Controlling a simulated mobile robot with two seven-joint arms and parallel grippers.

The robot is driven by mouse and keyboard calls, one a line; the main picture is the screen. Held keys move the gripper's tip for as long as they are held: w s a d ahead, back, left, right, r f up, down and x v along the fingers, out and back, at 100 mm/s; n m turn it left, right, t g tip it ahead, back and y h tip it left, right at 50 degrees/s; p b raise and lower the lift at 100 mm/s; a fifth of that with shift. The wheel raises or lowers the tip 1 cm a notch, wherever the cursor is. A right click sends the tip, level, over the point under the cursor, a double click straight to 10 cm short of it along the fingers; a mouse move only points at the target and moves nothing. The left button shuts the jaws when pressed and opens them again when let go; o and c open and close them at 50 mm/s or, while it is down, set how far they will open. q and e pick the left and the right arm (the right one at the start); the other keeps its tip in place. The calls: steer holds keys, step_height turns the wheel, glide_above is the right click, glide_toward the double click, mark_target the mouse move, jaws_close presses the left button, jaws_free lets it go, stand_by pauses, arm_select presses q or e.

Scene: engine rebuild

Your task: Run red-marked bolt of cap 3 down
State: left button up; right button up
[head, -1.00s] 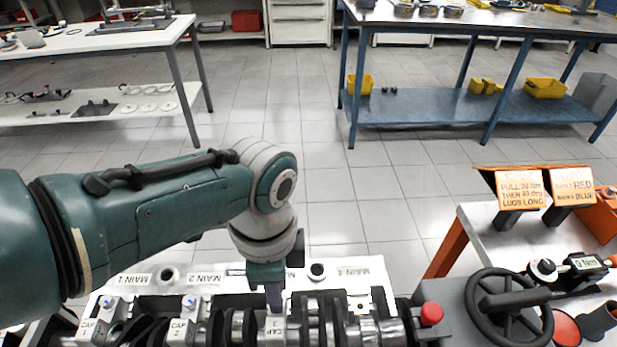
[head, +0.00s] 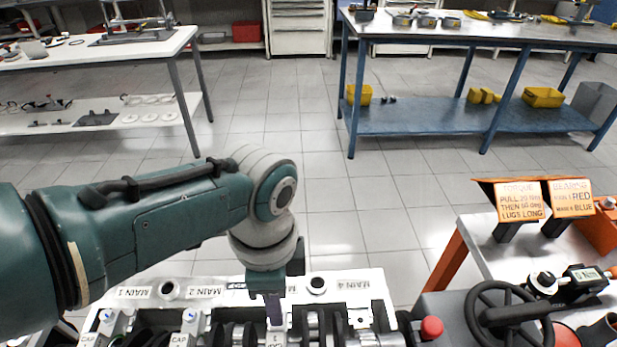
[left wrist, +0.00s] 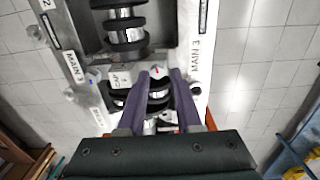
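The engine block (head: 372,284) lies along the bottom of the head view, with main labels on its white rail. Cap 3 (head: 275,339) is at the lower edge, partly cut off. My left gripper (head: 274,322) points down at cap 3 and hides its far bolt there. In the left wrist view the purple fingertips (left wrist: 160,74) stand on either side of the red-marked bolt (left wrist: 156,71), which has a pale head. I cannot tell whether they touch it. The cap 3 body (left wrist: 120,74) and a blue-marked bolt (left wrist: 95,75) show to its left. My right gripper is out of view.
Caps 1 (head: 90,339) and 2 (head: 180,339) sit to the left on the block. A red knob (head: 431,327) and a black handwheel (head: 508,314) stand to the right. Orange instruction signs (head: 521,201) and a torque tool (head: 580,277) are on the right-hand bench.

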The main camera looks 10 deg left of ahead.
arm_select(q)
step_height(320, 180, up, 9)
steer(key=p, duration=0.4)
